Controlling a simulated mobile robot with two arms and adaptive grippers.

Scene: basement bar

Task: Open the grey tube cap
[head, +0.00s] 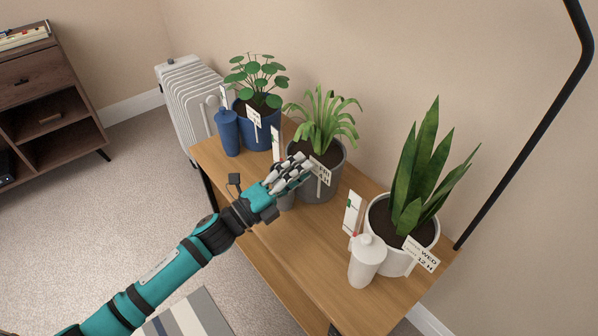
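A grey tube (286,202) stands on the wooden table in front of the grey plant pot (322,187). Only its lower part shows; its cap is hidden behind my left gripper. My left gripper (298,167) is over the top of the grey tube, with its fingers pointing up and right toward the grey pot. Whether the fingers touch or hold the cap cannot be told. My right gripper is out of view.
On the wooden table (305,250), a blue tube (228,132) stands beside a blue pot (258,112), and a white tube (366,262) beside a white pot (395,262). Small cards stand nearby. A black lamp pole (530,130) rises at right. The table's front is clear.

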